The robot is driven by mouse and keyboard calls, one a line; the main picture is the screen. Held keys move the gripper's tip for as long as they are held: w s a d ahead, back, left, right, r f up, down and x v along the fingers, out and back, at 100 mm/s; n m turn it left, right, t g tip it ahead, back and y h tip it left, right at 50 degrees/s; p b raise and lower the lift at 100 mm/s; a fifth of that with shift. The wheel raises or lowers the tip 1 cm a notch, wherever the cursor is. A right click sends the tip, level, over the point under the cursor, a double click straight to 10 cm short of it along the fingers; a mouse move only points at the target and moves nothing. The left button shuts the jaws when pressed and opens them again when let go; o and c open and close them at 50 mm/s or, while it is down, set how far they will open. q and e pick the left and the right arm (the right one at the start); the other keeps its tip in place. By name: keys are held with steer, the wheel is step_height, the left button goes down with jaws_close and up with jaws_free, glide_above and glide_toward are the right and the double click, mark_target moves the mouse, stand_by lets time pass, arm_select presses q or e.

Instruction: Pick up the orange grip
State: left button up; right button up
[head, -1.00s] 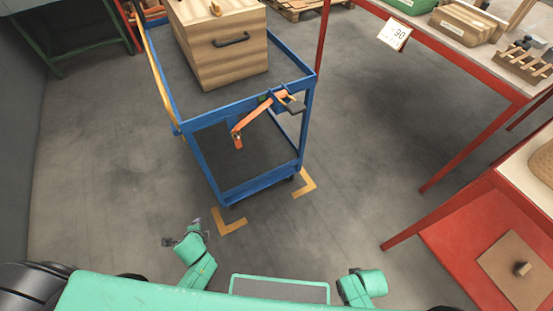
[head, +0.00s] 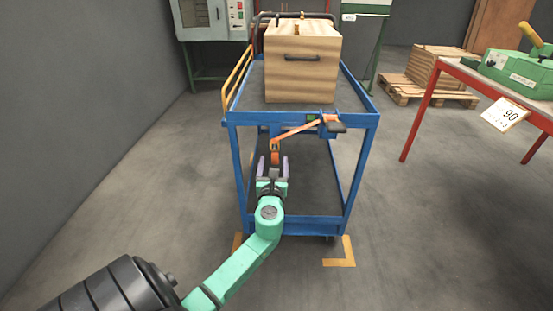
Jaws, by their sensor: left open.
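The orange grip (head: 275,151) hangs at the lower left end of an orange strap (head: 297,131). The strap runs to a dark fitting on the front rail of the blue trolley (head: 361,119). My left gripper (head: 273,163) is in front of the trolley with its fingers pointing up and apart. The lower end of the grip shows at the fingertips, between them in the picture. I cannot tell whether the fingers touch it. My right gripper is out of view.
A wooden box (head: 301,77) with a dark handle stands on the trolley's top shelf. Yellow corner marks (head: 341,259) lie on the floor at its front. A red-framed table (head: 425,105) stands at the right. The floor between is clear.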

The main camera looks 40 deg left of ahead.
mark_target(274, 152)
arm_select(q)
steer(key=b+x, duration=0.1)
steer(key=x, duration=0.4)
steer(key=shift+d, duration=0.1)
jaws_close()
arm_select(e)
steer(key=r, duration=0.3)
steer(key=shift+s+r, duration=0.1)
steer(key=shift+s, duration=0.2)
arm_select(q)
steer(key=shift+r, duration=0.15)
steer(key=shift+r, duration=0.15)
steer(key=shift+r+p, duration=0.25)
steer(key=shift+p, duration=0.15)
steer(key=p+v, duration=0.2)
steer(key=v, duration=1.6)
steer(key=shift+f, duration=0.15)
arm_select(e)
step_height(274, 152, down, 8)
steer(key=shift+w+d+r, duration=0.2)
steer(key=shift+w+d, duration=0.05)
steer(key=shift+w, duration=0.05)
